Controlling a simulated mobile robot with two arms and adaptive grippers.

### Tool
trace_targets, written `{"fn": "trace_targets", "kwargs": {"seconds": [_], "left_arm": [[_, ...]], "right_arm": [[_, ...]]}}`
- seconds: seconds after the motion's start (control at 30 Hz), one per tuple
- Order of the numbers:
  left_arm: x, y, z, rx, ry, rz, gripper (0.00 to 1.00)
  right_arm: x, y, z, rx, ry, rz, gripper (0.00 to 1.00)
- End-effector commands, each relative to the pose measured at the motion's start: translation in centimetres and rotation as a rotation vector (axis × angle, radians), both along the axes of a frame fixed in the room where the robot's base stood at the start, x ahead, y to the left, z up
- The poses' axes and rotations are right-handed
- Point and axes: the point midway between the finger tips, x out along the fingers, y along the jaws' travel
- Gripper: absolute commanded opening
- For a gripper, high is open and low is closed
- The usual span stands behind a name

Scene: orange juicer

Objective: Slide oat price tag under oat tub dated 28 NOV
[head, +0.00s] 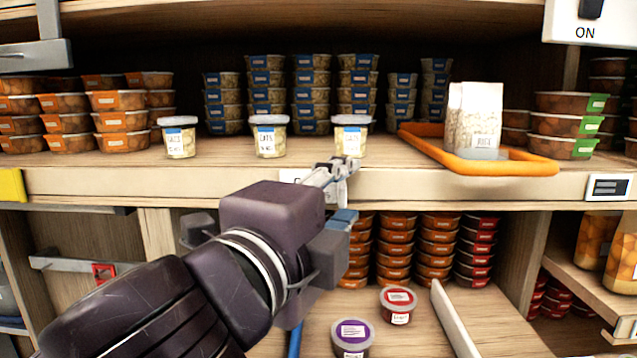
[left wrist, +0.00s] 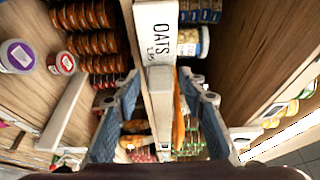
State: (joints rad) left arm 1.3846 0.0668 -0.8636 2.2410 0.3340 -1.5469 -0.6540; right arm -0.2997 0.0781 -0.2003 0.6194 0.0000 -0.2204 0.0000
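Three small tubs with white lids and blue-white labels stand at the front of the upper shelf: a left tub (head: 180,138), a middle tub (head: 270,137) that seems to read OATS, and a right tub (head: 350,136). Their dates are too small to read. The white price tag (left wrist: 157,30), reading OATS, is on the shelf edge; in the head view its left end (head: 291,176) shows, the rest hidden behind my arm. My left gripper (head: 337,178) is at the shelf edge below the right tub. In the left wrist view its fingers (left wrist: 160,92) are spread, one each side of the shelf edge. My right gripper is not in view.
Stacked blue-label tubs (head: 312,95) fill the upper shelf's back. An orange tray (head: 540,168) with a bag (head: 473,118) lies to the right. Another label (head: 607,187) is at right.

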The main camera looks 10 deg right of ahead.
Motion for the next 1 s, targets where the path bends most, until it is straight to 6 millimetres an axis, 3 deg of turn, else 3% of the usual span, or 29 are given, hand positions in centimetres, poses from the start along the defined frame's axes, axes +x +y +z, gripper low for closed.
{"fn": "trace_targets", "kwargs": {"seconds": [0.27,0.63,1.0], "left_arm": [[0.2,-0.16,-0.07,0.0,0.0,0.0,0.38],[0.17,-0.14,-0.06,0.0,0.0,0.0,0.0],[0.42,0.6,-0.15,-0.001,-0.001,0.002,0.0]], "right_arm": [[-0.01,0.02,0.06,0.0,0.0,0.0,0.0],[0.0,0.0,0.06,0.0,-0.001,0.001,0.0],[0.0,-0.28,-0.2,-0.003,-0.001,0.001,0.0]]}}
